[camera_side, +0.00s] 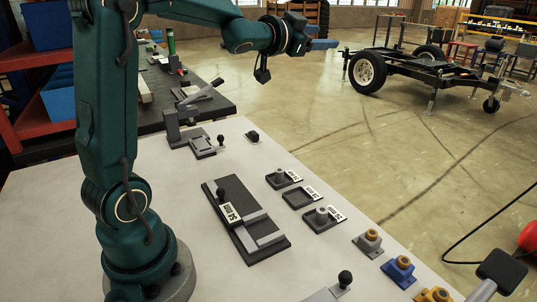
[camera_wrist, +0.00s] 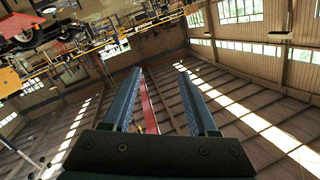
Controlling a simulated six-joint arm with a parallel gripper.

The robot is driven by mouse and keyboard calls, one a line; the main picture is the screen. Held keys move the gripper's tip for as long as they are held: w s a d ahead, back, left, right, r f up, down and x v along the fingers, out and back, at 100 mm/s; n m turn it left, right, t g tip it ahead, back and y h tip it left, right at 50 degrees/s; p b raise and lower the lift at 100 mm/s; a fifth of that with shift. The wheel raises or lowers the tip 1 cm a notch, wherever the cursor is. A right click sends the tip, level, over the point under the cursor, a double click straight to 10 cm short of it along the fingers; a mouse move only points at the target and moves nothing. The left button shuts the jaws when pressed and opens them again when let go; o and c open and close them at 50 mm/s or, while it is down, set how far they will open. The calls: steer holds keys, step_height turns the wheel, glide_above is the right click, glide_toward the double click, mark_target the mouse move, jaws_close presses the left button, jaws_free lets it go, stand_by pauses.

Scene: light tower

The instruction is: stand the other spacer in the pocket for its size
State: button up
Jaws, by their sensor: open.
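My gripper (camera_side: 323,44) is raised high above the floor beyond the bench, pointing right in the side view. In the wrist view its two blue fingers (camera_wrist: 160,88) stand apart with nothing between them. Three small dark labelled plates lie in a row on the bench. A grey round piece (camera_side: 281,176), perhaps a spacer, stands on the far plate (camera_side: 293,183). A similar grey piece (camera_side: 322,214) stands on the near plate (camera_side: 313,226). The middle plate (camera_side: 299,199) looks bare. The labels are too small to read surely, and I cannot tell how the pieces sit in pockets.
A larger dark plate (camera_side: 270,254) with a black knob and grey bars lies left of the row. Grey (camera_side: 369,245), blue (camera_side: 398,273) and yellow fittings stand near right. A clamp-like fixture (camera_side: 190,120) stands at the back. The space around my gripper is clear.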

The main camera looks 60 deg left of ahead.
steer(key=s+d+f+g+h, duration=0.1)
steer(key=s+d+f+g, duration=0.2)
steer(key=s, duration=0.6)
steer(key=s+d+f+n+g+h, duration=0.1)
steer(key=s+d+f+g, duration=0.3)
steer(key=s+d+f, duration=0.4)
steer(key=s+d+f+n+g+h, duration=0.1)
steer(key=s+d+f, duration=0.4)
steer(key=s, duration=0.5)
steer(key=d+g+h, duration=0.1)
steer(key=g, duration=0.1)
steer(key=shift+s+d+f+g, duration=0.2)
steer(key=shift+f+g, duration=0.15)
steer(key=shift+g, duration=0.05)
